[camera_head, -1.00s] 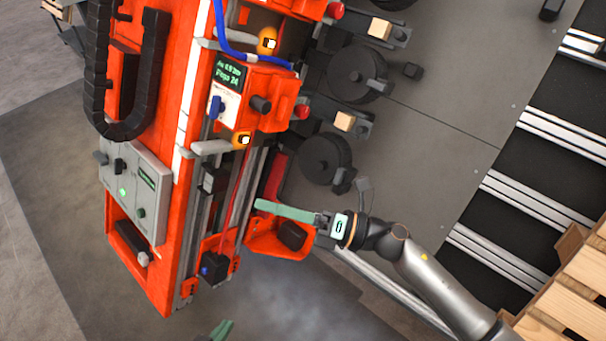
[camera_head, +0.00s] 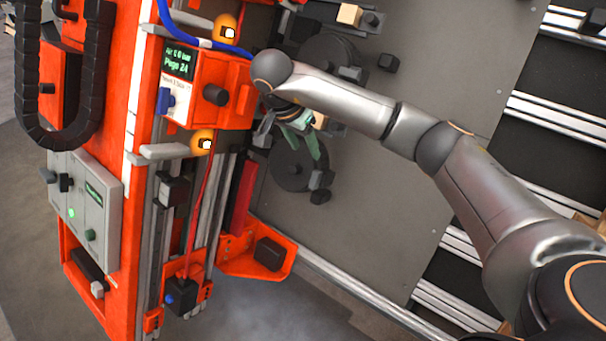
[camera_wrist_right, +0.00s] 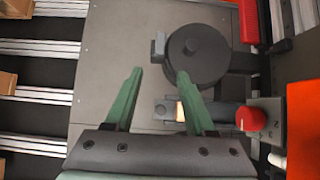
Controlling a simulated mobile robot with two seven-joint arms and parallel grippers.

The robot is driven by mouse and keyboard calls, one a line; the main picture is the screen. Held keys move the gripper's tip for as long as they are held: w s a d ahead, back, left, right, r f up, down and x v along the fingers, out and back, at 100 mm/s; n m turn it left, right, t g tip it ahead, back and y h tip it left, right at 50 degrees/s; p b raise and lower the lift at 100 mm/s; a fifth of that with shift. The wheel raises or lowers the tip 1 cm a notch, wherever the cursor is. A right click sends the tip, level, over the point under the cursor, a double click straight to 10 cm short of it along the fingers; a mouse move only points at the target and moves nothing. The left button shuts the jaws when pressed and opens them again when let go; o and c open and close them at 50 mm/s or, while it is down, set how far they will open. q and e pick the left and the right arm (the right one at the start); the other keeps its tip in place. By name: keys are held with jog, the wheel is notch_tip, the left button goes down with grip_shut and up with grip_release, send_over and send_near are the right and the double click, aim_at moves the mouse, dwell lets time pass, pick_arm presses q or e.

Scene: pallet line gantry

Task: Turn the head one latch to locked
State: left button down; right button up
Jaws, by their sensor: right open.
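On the orange machine in the head view, a blue handle (camera_head: 165,100) sits on a small white plate (camera_head: 176,112) under a green-lit display; the plate's lettering is too small to read surely, so I cannot tell if this is the head one latch. My right gripper (camera_head: 308,143) is to the right of that unit, its wrist bent over it and partly hiding its green fingers. In the right wrist view, my right gripper (camera_wrist_right: 160,76) has its fingers apart with nothing between the tips. A black disc (camera_wrist_right: 200,55) lies beyond them. My left gripper is out of view.
A wooden block (camera_wrist_right: 180,112) shows by one finger, with a red knob (camera_wrist_right: 251,118) to its right. A black knob (camera_head: 215,95), an orange lamp (camera_head: 202,141) and a blue hose (camera_head: 195,40) are on the machine. Grey plate (camera_head: 450,120) lies open to the right.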

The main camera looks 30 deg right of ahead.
aim_at(315, 174)
jog(key=b+x, duration=0.1)
jog(key=x, duration=1)
jog(key=shift+d+f+b, duration=0.1)
jog(key=shift+f+b, duration=0.2)
jog(key=shift+f, duration=0.1)
grip_shut()
